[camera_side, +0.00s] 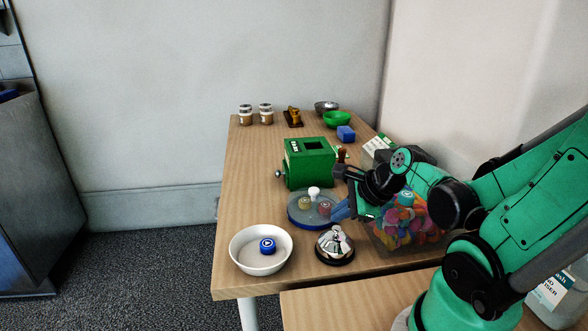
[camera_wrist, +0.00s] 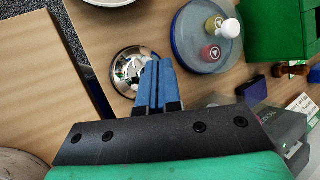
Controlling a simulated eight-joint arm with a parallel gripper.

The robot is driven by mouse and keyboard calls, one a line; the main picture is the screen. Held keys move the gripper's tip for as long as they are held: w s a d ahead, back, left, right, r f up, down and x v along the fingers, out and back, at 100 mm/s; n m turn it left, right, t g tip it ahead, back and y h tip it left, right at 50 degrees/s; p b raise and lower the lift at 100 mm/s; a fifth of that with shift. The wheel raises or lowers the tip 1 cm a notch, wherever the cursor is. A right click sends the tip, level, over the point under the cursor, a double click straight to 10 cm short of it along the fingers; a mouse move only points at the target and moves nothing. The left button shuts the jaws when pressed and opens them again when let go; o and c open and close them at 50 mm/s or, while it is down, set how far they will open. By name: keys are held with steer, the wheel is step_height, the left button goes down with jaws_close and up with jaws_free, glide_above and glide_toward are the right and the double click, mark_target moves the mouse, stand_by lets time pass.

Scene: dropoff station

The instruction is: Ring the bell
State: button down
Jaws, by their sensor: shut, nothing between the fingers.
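The bell (camera_side: 335,246) is a silver dome on a dark base, near the front edge of the wooden table in the side view. In the wrist view the bell (camera_wrist: 127,72) lies just beyond my fingertips, partly covered by them. My gripper (camera_side: 340,213) has blue fingers and is shut with nothing in it. In the side view its fingertips are above and slightly behind the bell. In the wrist view the fingers of my gripper (camera_wrist: 153,64) overlap the right side of the bell's dome. I cannot tell whether they touch it.
A blue-rimmed round tray (camera_side: 299,219) with small items stands behind the bell. A white bowl (camera_side: 239,259) holding a blue disc is to the left. A green box (camera_side: 300,172) and a clear bin of colourful pieces (camera_side: 392,236) stand close by. Bare table lies left of the green box.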

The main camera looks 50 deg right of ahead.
mark_target(339, 229)
steer(key=shift+f, duration=0.15)
steer(key=shift+f, duration=0.3)
steer(key=shift+f, duration=0.45)
stand_by(0.8)
steer(key=shift+r, duration=0.9)
steer(key=shift+r, duration=0.1)
steer(key=shift+r, duration=2.4)
